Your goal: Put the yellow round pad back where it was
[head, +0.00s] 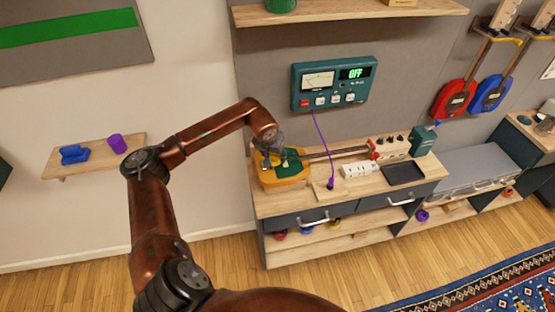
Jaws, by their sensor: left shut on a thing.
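My left gripper (283,158) is over the left end of the wooden counter (265,206), at a yellow-orange guitar-like body with a green panel (290,180). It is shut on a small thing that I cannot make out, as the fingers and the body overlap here. I cannot tell whether that thing is the yellow round pad. A small yellow round thing (334,224) shows on the lower shelf below the counter. My right gripper is not in view.
A guitar-like neck runs right towards a red clamp-like part (375,150). A purple plug (330,184), a white power strip (358,170) and a black tray (404,174) lie on the counter. A teal meter box (333,83) hangs above. A wall shelf (100,158) is at left.

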